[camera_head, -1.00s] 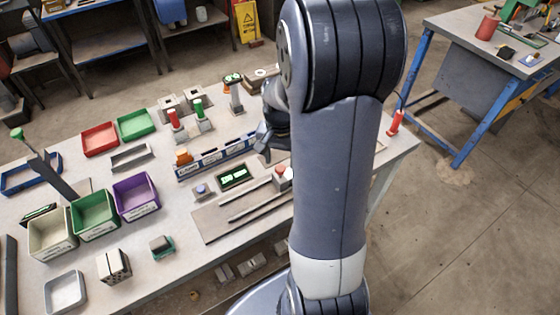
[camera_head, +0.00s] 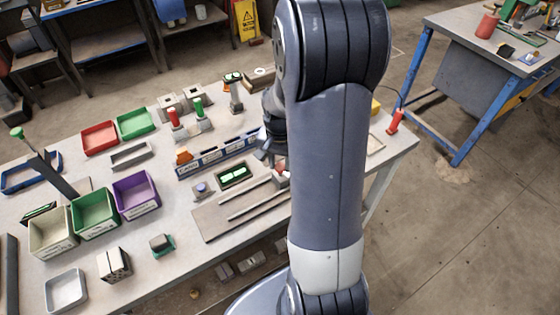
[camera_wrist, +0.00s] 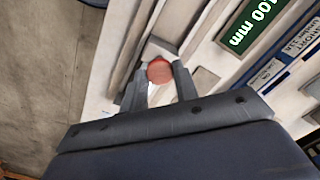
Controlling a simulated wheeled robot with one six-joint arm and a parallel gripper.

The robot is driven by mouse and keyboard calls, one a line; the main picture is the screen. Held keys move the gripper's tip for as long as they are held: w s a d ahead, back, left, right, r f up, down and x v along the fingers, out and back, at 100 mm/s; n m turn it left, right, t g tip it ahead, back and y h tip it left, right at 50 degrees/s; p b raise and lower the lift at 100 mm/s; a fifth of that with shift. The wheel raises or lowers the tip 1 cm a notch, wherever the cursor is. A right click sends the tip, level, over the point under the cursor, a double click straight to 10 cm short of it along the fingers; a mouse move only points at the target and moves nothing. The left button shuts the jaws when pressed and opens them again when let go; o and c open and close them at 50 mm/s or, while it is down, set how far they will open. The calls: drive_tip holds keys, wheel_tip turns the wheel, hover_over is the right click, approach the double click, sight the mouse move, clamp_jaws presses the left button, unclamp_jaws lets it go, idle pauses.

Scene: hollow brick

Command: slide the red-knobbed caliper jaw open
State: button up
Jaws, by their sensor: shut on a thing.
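The red knob (camera_wrist: 160,71) of the caliper jaw shows in the wrist view between the two fingers of my gripper (camera_wrist: 158,88). The fingers are shut on it. In the head view the knob (camera_head: 281,170) is small and partly covered by my gripper (camera_head: 277,160). The knob sits on a pale block at the right part of the caliper, by its long rails (camera_head: 250,201). My arm hides the right end of the caliper in the head view. A green-lit display (camera_head: 234,175) lies behind the rails; in the wrist view the display (camera_wrist: 252,22) reads "100 mm".
A blue rack with labels (camera_head: 215,155) stands behind the display. Green (camera_head: 95,215) and purple (camera_head: 137,195) bins stand to the left. A red-and-green post fixture (camera_head: 190,125) is at the back.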

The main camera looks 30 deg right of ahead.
clamp_jaws()
drive_tip(key=a+b, duration=0.1)
drive_tip(key=a, duration=0.7)
drive_tip(key=shift+s, duration=0.1)
drive_tip(key=o, duration=0.8)
unclamp_jaws()
wheel_tip(320, 180, up, 11)
drive_tip(key=shift+b, duration=0.3)
